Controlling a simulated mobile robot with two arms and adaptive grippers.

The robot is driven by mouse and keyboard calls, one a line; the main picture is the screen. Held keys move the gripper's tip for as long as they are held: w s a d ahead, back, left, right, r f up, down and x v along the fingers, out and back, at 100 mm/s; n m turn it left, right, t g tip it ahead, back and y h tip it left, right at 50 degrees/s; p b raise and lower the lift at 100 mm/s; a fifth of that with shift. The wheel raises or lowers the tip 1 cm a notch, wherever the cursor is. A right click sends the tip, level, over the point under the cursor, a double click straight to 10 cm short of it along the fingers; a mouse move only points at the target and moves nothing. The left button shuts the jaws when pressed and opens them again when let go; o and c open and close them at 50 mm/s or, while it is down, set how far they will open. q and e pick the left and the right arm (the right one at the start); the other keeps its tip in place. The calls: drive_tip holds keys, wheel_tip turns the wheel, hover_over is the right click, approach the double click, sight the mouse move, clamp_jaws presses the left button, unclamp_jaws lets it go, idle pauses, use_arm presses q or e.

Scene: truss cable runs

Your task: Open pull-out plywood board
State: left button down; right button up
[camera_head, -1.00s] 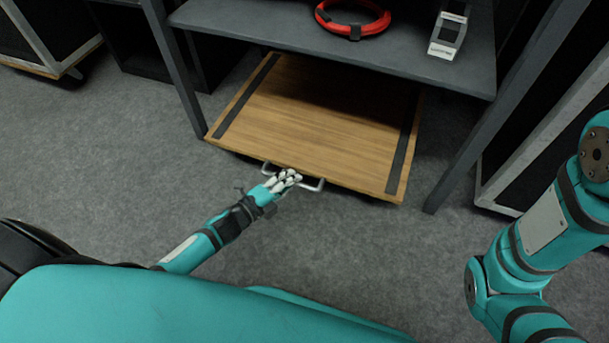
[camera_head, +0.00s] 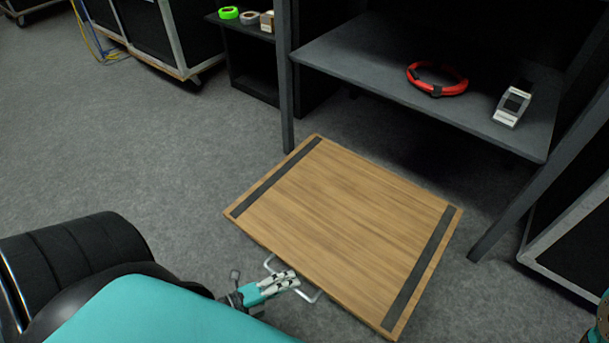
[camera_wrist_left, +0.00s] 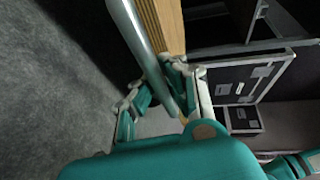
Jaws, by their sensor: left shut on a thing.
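The pull-out plywood board (camera_head: 345,215) has two dark strips along its sides and lies low under the grey shelf, pulled far out in front of it. A metal bar handle (camera_head: 309,297) is on its front edge. My left gripper (camera_head: 290,281) is shut on this handle. In the left wrist view the handle (camera_wrist_left: 145,40) runs between the fingers of my left gripper (camera_wrist_left: 158,95), and the board's edge (camera_wrist_left: 166,25) shows behind it. The fingers hide part of the handle. My right gripper is not in view.
A grey shelf (camera_head: 400,85) above holds a red cable coil (camera_head: 437,80) and a small grey-white device (camera_head: 513,103). Shelf posts (camera_head: 285,90) stand at both sides. Wheeled cases (camera_head: 165,40) are at the back left. Grey carpet (camera_head: 150,150) is clear at left.

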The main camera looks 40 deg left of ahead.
use_arm(q)
drive_tip(key=shift+s+a+f, duration=0.1)
drive_tip(key=shift+s, duration=2)
drive_tip(key=c, duration=1.3)
unclamp_jaws()
drive_tip(key=shift+c, duration=0.2)
drive_tip(key=v, duration=1.2)
